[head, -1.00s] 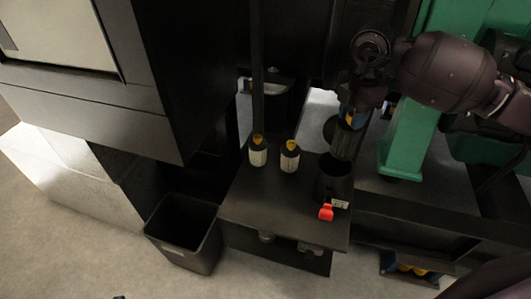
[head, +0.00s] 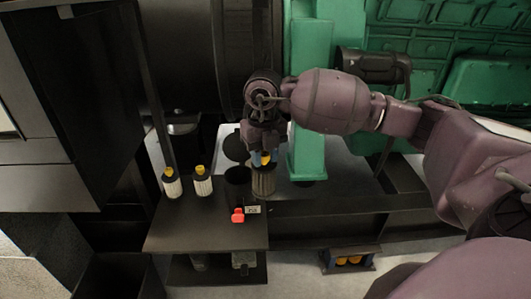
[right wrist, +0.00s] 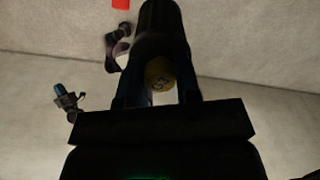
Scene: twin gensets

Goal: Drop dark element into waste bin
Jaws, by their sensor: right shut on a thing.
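My right gripper (head: 263,155) is shut on a dark pleated cylinder, the dark element (head: 263,181), which hangs below it beside the right edge of the small dark table. In the right wrist view the element (right wrist: 160,30) extends away from the jaws, with a yellow marked end (right wrist: 160,74) between the fingers. The black waste bin (head: 112,270) stands on the floor at lower left, cut off by the frame edge; what is inside is not visible. My left gripper is not seen in the head view.
A green engine post (head: 308,150) stands close right of the gripper. A low box (head: 350,259) sits right of the table.

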